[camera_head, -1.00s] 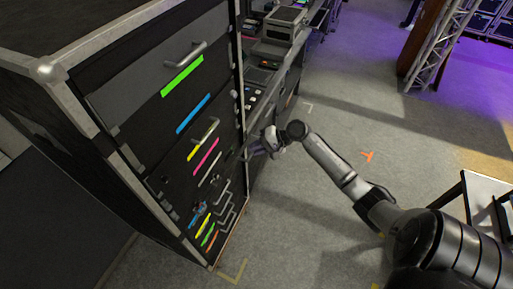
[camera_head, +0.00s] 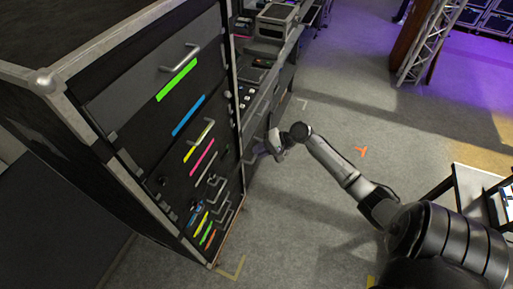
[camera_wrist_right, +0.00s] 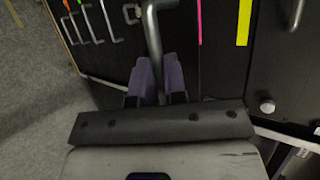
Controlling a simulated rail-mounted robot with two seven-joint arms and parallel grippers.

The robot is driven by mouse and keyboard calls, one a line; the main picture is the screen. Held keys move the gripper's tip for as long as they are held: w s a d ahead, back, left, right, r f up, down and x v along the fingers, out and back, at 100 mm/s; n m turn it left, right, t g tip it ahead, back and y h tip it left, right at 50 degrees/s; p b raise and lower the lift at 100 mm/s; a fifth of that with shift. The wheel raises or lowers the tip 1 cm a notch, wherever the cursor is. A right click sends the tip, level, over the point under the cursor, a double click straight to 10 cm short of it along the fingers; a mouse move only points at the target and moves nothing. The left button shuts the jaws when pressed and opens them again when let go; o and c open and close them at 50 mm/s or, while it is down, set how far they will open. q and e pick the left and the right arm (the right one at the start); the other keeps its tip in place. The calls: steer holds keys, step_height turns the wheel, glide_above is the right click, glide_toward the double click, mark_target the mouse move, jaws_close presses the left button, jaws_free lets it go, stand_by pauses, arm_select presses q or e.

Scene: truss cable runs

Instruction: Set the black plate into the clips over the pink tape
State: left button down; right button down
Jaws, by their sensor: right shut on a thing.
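My right gripper (camera_head: 259,151) is just right of the cabinet front. In the right wrist view its purple fingers (camera_wrist_right: 159,78) are shut on a grey bar handle (camera_wrist_right: 153,32). A dark surface lies behind this handle. I cannot clearly tell the black plate's outline from the black cabinet front. The pink tape (camera_head: 203,157) runs across the cabinet front between a yellow strip and a grey bar; it also shows in the right wrist view (camera_wrist_right: 199,20). Small dark fittings (camera_head: 163,181) sit near it, but I cannot tell which are clips. My left gripper is not in view.
The tall black cabinet (camera_head: 45,83) has several handles and coloured strips. A bench with equipment (camera_head: 283,22) stands behind it. A small table (camera_head: 480,180) is at the right. The grey floor (camera_head: 335,105) between them is open.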

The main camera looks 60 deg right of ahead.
steer(key=shift+s+d+p, duration=0.2)
steer(key=shift+s+p, duration=0.3)
steer(key=shift+s, duration=0.45)
steer(key=shift+s+d+p, duration=0.2)
steer(key=shift+s+p, duration=0.25)
steer(key=shift+s, duration=0.45)
steer(key=shift+r, duration=0.1)
steer(key=shift+p, duration=0.65)
steer(key=shift+p, duration=0.35)
stand_by(0.6)
steer(key=shift+p, duration=0.55)
stand_by(0.9)
